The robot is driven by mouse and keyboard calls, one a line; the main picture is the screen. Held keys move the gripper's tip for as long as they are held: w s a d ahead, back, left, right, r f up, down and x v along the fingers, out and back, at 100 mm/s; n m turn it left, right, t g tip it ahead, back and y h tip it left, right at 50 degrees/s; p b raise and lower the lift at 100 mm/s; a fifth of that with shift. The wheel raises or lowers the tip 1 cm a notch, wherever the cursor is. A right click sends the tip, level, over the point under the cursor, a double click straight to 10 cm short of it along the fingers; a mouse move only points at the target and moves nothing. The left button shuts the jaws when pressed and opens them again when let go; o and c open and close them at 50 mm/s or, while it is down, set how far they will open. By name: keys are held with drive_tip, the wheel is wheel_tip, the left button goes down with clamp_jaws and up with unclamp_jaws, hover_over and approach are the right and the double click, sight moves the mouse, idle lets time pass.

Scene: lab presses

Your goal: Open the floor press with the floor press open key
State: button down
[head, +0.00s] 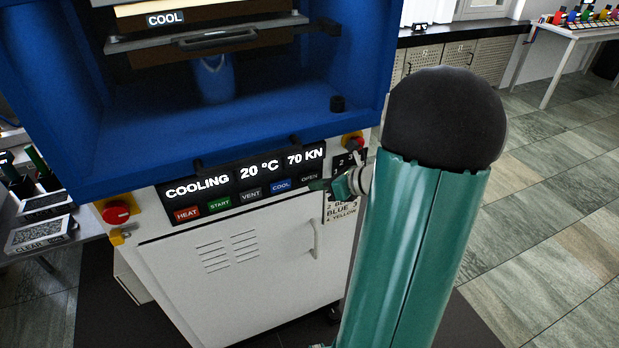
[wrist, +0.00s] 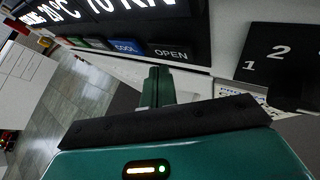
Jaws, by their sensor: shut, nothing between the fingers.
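The floor press (head: 230,115) is a big blue frame on a white cabinet, at left and centre of the head view. Its display reads COOLING, 20 °C, 70 KN. The dark OPEN key (head: 309,178) is at the right end of the key row, and it also shows in the wrist view (wrist: 171,54). My gripper (head: 322,185) is shut and empty, its green fingertips close to the OPEN key. In the wrist view the fingertips (wrist: 158,72) are just below the OPEN lettering. I cannot tell whether they touch the key.
The HEAT (head: 187,213), START (head: 219,204), VENT (head: 251,194) and COOL (head: 281,186) keys run left of OPEN. Red knobs (head: 116,212) sit at the panel's ends. A panel numbered 1 and 2 (wrist: 280,55) is close on the right. Tiled floor (head: 560,210) is clear at right.

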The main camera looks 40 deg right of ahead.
drive_tip(key=shift+w, duration=0.15)
idle(0.4)
drive_tip(key=shift+w+d, duration=0.1)
drive_tip(key=shift+w, duration=0.15)
